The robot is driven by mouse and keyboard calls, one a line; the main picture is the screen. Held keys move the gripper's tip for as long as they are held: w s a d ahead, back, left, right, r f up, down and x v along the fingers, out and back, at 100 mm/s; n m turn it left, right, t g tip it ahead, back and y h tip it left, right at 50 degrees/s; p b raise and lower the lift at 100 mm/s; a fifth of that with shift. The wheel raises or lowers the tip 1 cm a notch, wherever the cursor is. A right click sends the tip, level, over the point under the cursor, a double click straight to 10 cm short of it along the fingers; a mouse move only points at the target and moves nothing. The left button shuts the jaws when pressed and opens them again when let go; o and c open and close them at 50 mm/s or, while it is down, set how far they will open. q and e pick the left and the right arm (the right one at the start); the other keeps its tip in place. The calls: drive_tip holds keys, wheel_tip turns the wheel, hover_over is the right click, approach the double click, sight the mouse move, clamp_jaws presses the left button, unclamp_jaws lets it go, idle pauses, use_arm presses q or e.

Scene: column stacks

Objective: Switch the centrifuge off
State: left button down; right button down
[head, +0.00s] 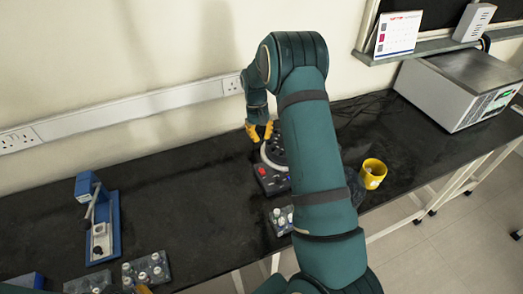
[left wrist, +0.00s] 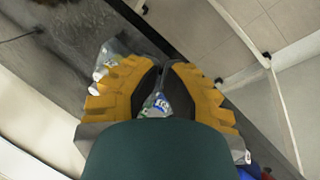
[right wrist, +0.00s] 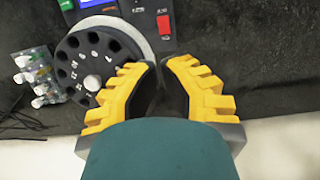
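The centrifuge (head: 267,178) is a dark device on the black bench, partly hidden behind my right arm. In the right wrist view its round rotor (right wrist: 92,62) with tube holes shows uncovered, beside a pale ring, a lit blue screen (right wrist: 95,3) and a red switch (right wrist: 164,24). The switch's position is too small to tell. My right gripper (head: 259,131) is shut and empty, at the wall side of the centrifuge; its fingertips (right wrist: 160,63) appear near the rotor's edge, apart from the switch. My left gripper (left wrist: 164,66) is shut, low near vial racks; only a yellow bit shows in the head view.
A blue-based stand (head: 97,225) is at the left. Vial racks (head: 147,271) are at the front left, another (head: 281,219) in front of the centrifuge. A yellow mug (head: 373,174) and a grey instrument (head: 450,95) stand right. The bench left of the centrifuge is clear.

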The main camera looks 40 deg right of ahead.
sight(264, 170)
drive_tip(key=x, duration=1.3)
